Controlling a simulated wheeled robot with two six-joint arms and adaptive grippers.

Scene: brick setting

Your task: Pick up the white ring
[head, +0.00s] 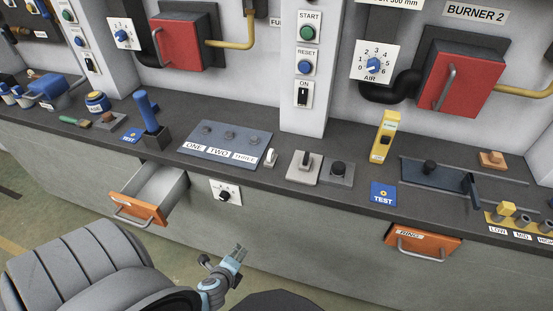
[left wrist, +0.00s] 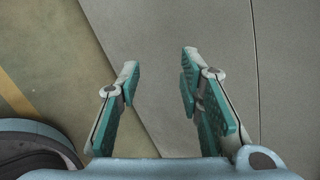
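I cannot make out a white ring in either view. My left gripper (head: 238,254) is in front of the grey bench front, low in the head view. In the left wrist view the left gripper (left wrist: 160,60) has its two teal-padded fingers apart, with nothing between them. Below them are the bare grey panel and the floor. An orange-fronted drawer (head: 398,237) on the right has a label that seems to read "RING" and looks shut or nearly shut; its inside is hidden. My right gripper is not in view.
A second orange-fronted drawer (head: 140,208) on the left stands open and looks empty. The dark worktop (head: 340,205) holds a blue-grey panel (head: 225,144), a yellow device (head: 384,136), a blue TEST pad (head: 383,194) and switches. A dial plate (head: 226,193) sits on the bench front.

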